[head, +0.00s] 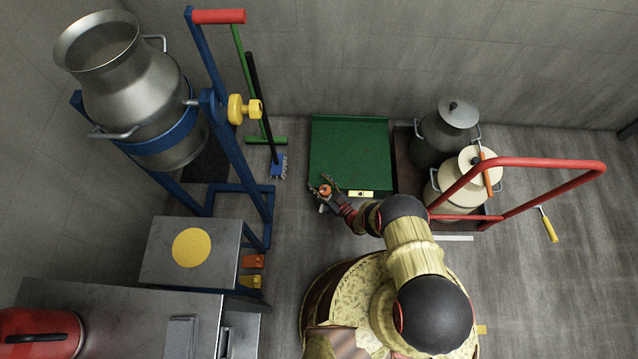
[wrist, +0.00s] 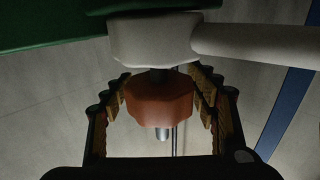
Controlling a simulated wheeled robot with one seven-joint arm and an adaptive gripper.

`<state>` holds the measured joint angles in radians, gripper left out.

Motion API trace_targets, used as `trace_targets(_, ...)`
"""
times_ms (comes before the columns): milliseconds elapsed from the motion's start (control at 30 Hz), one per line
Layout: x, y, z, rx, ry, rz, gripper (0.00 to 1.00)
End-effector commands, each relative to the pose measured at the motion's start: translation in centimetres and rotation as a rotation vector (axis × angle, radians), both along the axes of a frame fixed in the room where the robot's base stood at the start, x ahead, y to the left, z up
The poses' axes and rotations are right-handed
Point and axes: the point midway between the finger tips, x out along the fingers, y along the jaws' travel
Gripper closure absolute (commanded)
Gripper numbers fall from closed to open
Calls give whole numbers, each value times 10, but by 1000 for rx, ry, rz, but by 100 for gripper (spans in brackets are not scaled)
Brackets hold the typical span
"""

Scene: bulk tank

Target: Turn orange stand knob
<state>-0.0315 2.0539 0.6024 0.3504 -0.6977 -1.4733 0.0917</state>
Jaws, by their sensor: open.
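The orange knob (wrist: 160,103) is faceted and sits on a short dark stem under a pale grey fitting (wrist: 152,40) in the wrist view. My gripper (wrist: 160,88) is open, with one finger on each side of the knob. Gaps show between the fingers and the knob, so it looks ungripped. In the head view my gripper (head: 325,188) is at the front left corner of the green platform (head: 350,150); the knob is mostly hidden there by the fingers.
A blue stand on the left holds a steel milk can (head: 140,95) and has a yellow knob (head: 243,108). A red-handled cart (head: 520,162) with two cans stands right of the platform. A grey table (head: 165,275) is at front left. Floor on the far right is mostly clear.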

Motion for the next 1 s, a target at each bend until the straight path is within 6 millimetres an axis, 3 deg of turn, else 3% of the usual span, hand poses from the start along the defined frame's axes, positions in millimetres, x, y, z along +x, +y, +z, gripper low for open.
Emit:
trace_targets(367, -8, -7, -1, -1, 2, -2, 41)
trace_targets(800, -69, -63, -1, 1, 2, -5, 41)
trace_targets(1000, -85, -76, -1, 0, 1, -2, 41)
